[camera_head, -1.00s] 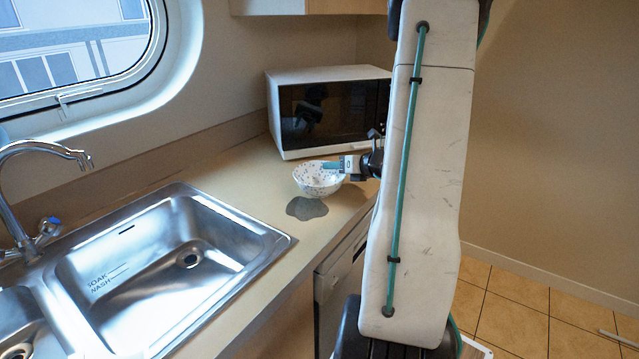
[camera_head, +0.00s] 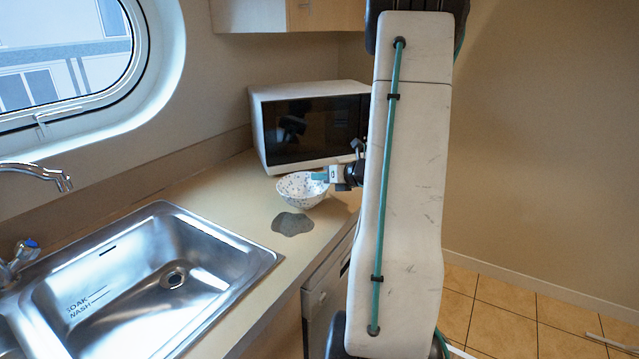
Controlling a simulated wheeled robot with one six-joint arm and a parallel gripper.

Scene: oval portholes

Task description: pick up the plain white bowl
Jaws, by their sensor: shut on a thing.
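A small white bowl (camera_head: 297,193) with blue-grey speckles, not plain, is at the far part of the counter, in front of the microwave. It looks roughly upright. My gripper (camera_head: 321,176) reaches in from the right and is shut on the bowl's rim at its right side. The far finger is hidden. The bowl seems to hang a little above the counter, but its underside is hard to judge.
A flat dark grey patch (camera_head: 292,225) lies on the counter just below the bowl. A white microwave (camera_head: 258,136) stands close behind. A steel sink (camera_head: 120,275) is at left. The counter's front edge is near, at right.

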